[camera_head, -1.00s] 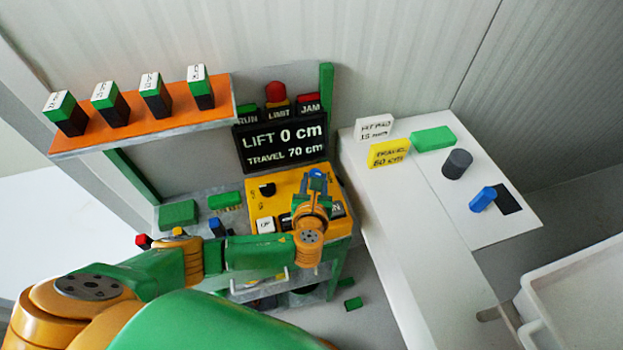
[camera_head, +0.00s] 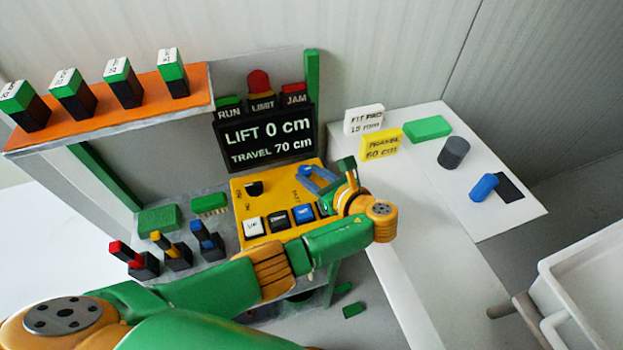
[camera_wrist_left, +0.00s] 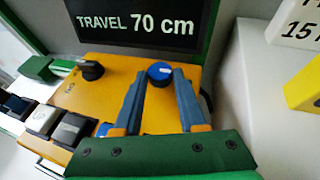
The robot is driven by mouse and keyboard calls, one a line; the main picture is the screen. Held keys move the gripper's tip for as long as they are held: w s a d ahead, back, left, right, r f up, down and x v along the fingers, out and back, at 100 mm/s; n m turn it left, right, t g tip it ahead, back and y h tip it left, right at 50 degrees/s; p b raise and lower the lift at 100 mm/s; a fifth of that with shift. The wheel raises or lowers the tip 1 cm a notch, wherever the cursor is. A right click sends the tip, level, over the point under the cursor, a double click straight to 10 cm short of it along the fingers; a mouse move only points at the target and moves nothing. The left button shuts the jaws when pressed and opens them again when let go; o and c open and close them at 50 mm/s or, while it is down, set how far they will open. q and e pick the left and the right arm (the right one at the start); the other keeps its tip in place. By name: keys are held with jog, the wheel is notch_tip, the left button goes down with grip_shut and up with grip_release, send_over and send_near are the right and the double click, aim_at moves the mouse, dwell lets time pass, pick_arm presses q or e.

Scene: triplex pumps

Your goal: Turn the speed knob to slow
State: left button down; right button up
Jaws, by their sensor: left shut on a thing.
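The yellow control panel (camera_head: 245,215) carries a black knob (camera_head: 253,188) at its left and a blue knob (camera_wrist_left: 160,70) at its right. My left gripper (camera_head: 308,177) reaches over the right side of the panel. In the left wrist view its two blue-grey fingers (camera_wrist_left: 160,78) stand on either side of the blue knob, shut on it. A short white mark shows on the knob's top. In the head view the fingers mostly hide the blue knob. My right gripper is not in view.
A black display (camera_head: 265,138) behind the panel reads LIFT 0 cm and TRAVEL 70 cm. White, black and blue buttons (camera_head: 278,218) line the panel's front. Several levers (camera_head: 170,250) stand to the left. A white table (camera_head: 440,190) with blocks lies right.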

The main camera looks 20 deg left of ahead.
pick_arm(q)
jog(key=shift+w+r, duration=0.15)
jog(key=shift+r, duration=0.1)
jog(key=c, duration=0.7)
grip_release()
jog(key=shift+a, duration=0.1)
jog(key=shift+o, duration=1.1)
jog(key=shift+f, duration=0.1)
jog(key=shift+a+f, duration=0.1)
